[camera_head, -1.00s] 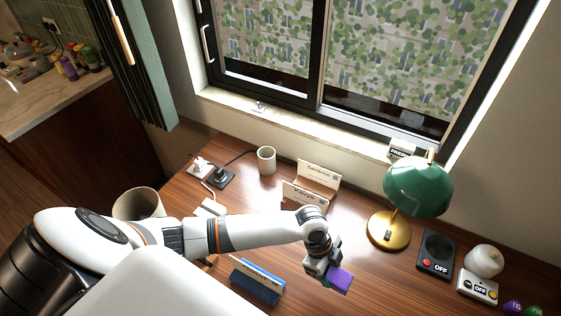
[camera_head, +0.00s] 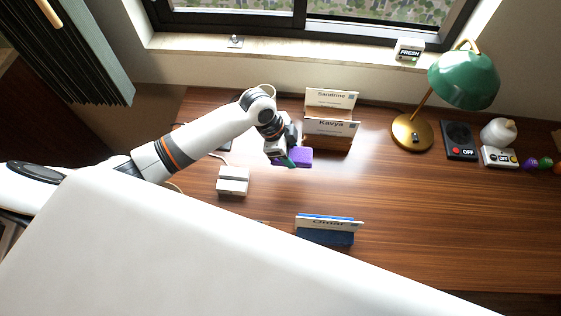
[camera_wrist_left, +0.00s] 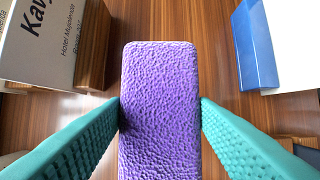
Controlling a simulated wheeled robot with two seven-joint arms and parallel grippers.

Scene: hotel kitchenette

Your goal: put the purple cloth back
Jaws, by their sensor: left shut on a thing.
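The purple cloth (camera_head: 299,157) is a small rounded block with a bumpy surface. My left gripper (camera_head: 289,158) is shut on it above the wooden desk, just in front of the Kavya name card. In the left wrist view the cloth (camera_wrist_left: 160,110) fills the middle, pinched between two green ribbed fingers (camera_wrist_left: 160,115). The cloth's near end runs out of that view. My right gripper is not in view.
Name cards Sandrine (camera_head: 330,98) and Kavya (camera_head: 331,127) stand behind; the Omar card (camera_head: 329,225) stands in front. A white block (camera_head: 232,180) is left. A green lamp (camera_head: 464,80), black OFF device (camera_head: 460,141) and white OFF box (camera_head: 498,157) are right. The desk's middle right (camera_head: 420,210) is clear.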

